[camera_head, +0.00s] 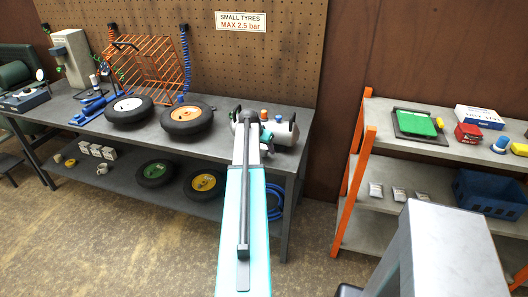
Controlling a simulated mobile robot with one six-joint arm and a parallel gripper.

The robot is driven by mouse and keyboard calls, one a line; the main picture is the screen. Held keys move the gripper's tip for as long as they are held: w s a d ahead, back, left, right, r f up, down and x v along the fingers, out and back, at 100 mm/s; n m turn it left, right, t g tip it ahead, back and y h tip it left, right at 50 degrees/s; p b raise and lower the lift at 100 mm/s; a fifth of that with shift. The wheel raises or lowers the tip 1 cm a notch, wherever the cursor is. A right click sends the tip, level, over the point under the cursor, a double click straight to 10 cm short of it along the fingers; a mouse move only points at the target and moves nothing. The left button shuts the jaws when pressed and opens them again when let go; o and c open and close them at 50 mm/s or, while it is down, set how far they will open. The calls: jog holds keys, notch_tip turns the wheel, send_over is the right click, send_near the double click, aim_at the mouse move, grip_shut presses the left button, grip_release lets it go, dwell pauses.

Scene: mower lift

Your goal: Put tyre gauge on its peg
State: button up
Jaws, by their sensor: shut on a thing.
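My arm (245,210) reaches forward from the bottom of the view to the right end of the workbench. My gripper (248,118) is at its far end, small and partly hidden by the arm, in front of the compressor. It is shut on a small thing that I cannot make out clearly. I cannot pick out the tyre gauge for certain. The pegboard (275,62) stands behind the bench; no empty peg can be told apart at this size.
A grey compressor tank (288,133) with coloured caps stands close to my gripper. Two tyres, one white-hubbed (128,112) and one orange-hubbed (187,120), lie left on the workbench (85,135). An orange wire rack (150,72) stands behind them. An orange-framed shelf (356,165) is at right.

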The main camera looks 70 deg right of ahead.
jog(key=shift+r+b, duration=0.3)
jog(key=shift+r, duration=0.45)
jog(key=shift+a+r, duration=0.15)
jog(key=shift+a, duration=0.15)
jog(key=a+r+b, duration=0.1)
jog(key=a+b, duration=0.3)
jog(key=a, duration=1.1)
jog(key=shift+a+r, duration=0.2)
jog(key=shift+r, duration=0.1)
jog(key=w+a+r+n+t+y, duration=0.1)
jog(key=w+a+r+n, duration=0.15)
jog(key=w+a, duration=0.7)
jog(key=w+a+r+n+t, duration=0.15)
jog(key=w+a+n, duration=0.25)
jog(key=w+a, duration=0.5)
jog(key=w+a+r+n+t+y, duration=0.1)
jog(key=w+a+r+n+t, duration=0.15)
jog(key=w+a, duration=0.65)
jog(key=w+a+r+n+y, duration=0.1)
jog(key=w+a+n, duration=0.2)
jog(key=a, duration=0.9)
jog(key=w+a+r+n+t+y, duration=0.1)
jog(key=w+a+n, duration=0.3)
jog(key=a, duration=0.8)
jog(key=w+a+r+n+y, duration=0.2)
jog(key=w+a, duration=0.3)
jog(key=a, duration=0.7)
jog(key=shift+r+n+t, duration=0.4)
jog(key=shift+r+n, duration=0.1)
jog(key=shift+n, duration=0.3)
